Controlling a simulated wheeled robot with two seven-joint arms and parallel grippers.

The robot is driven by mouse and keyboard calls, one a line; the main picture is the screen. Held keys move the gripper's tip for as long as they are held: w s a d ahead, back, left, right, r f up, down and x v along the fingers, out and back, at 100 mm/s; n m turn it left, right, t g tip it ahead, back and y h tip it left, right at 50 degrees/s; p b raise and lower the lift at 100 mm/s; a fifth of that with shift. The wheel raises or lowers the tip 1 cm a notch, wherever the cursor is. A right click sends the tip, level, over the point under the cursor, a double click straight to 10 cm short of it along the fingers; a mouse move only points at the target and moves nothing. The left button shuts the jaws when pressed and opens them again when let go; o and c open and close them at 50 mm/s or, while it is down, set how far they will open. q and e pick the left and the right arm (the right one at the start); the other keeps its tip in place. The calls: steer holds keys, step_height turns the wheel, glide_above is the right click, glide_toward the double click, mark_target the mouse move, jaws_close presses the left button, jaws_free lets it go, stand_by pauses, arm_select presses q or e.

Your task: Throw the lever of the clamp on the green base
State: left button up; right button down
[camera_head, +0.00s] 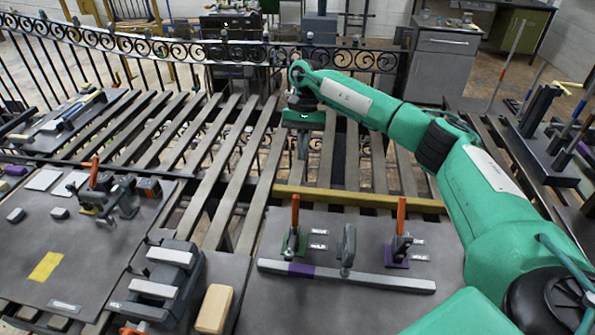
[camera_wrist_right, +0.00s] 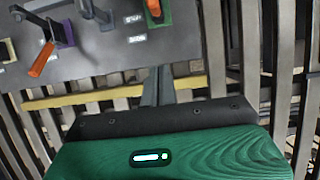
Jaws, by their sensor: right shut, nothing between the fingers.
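The clamp on the green base (camera_head: 290,246) stands on the grey board, with its orange lever (camera_head: 295,211) upright. In the right wrist view the green base (camera_wrist_right: 161,20) shows at the top edge, with part of its orange lever (camera_wrist_right: 154,8). A second clamp on a purple base (camera_head: 396,256) stands to its right, its orange lever (camera_head: 401,215) also upright. My right gripper (camera_head: 303,150) is shut and empty, pointing down over the slats beyond the board. Its fingers show in the right wrist view (camera_wrist_right: 158,90), apart from the clamps. My left gripper is not in view.
A grey bar with a purple mark (camera_head: 345,276) lies in front of the clamps, with a grey upright piece (camera_head: 347,248) between them. A yellow strip (camera_head: 360,199) runs behind the board. Another board at left carries an orange-handled clamp (camera_head: 94,172) and blocks.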

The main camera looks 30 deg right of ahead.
mark_target(295, 212)
steer(key=s+a+f+p, duration=0.5)
steer(key=s+f+p, duration=0.1)
steer(key=f+p, duration=0.1)
steer(key=shift+s+f+p, duration=0.25)
steer(key=shift+f+p, duration=0.15)
steer(key=shift+f, duration=0.1)
stand_by(0.4)
steer(key=s+a+t+h+b, duration=0.1)
steer(key=b, duration=0.2)
steer(key=s+a+t+h+b, duration=0.1)
steer(key=s+t+b, duration=0.1)
steer(key=b, duration=0.1)
steer(key=shift+s+a+r+b, duration=0.15)
steer(key=shift+a+b, duration=0.1)
steer(key=shift+b, duration=0.05)
steer(key=shift+s+a+r+b, duration=0.3)
steer(key=shift+s+b, duration=0.15)
steer(key=shift+b, duration=0.05)
steer(key=shift+r, duration=0.1)
